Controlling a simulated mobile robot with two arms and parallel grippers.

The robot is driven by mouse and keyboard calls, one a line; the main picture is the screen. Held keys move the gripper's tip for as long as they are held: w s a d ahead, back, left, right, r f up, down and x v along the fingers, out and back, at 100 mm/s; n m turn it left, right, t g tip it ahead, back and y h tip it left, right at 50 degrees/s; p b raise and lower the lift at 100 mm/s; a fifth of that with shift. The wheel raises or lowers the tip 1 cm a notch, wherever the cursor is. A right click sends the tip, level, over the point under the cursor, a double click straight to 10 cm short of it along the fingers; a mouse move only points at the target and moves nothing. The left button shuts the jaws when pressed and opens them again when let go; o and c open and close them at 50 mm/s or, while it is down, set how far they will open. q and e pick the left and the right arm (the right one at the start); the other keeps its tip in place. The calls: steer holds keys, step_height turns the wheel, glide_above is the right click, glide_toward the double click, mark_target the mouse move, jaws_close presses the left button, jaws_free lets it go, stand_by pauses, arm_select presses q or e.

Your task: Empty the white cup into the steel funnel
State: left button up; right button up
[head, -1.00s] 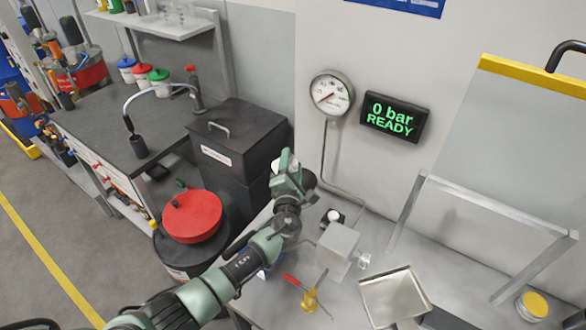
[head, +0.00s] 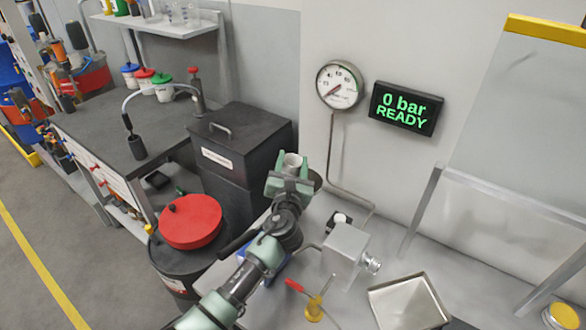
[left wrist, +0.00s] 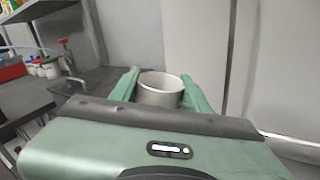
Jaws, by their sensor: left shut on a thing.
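My left gripper (head: 290,178) is shut on the white cup (head: 292,160), its fingers on either side of it. The cup looks near upright in the head view, with its open rim facing up. It also shows between the fingers in the left wrist view (left wrist: 160,92), where its inside looks pale grey; I cannot tell what it holds. A dark grey round rim (head: 316,180) shows just behind and right of the gripper. It may be the steel funnel, but the gripper hides most of it. My right gripper is not in view.
A black lidded bin (head: 240,150) stands left of the gripper, and a red-lidded drum (head: 190,222) nearer. A steel box (head: 345,250), a red-handled valve (head: 314,306) and a square metal tray (head: 408,303) are on the bench at right. A gauge (head: 339,85) hangs on the wall.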

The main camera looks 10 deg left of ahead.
arm_select(q)
steer(key=shift+f+n+b, duration=0.15)
steer(key=shift+n+b, duration=0.2)
steer(key=shift+n, duration=0.75)
steer(key=shift+r+n+p, duration=0.5)
steer(key=shift+r+p, duration=0.35)
steer(key=shift+r, duration=0.1)
steer(key=shift+r+p, duration=2.05)
steer(key=shift+p, duration=0.1)
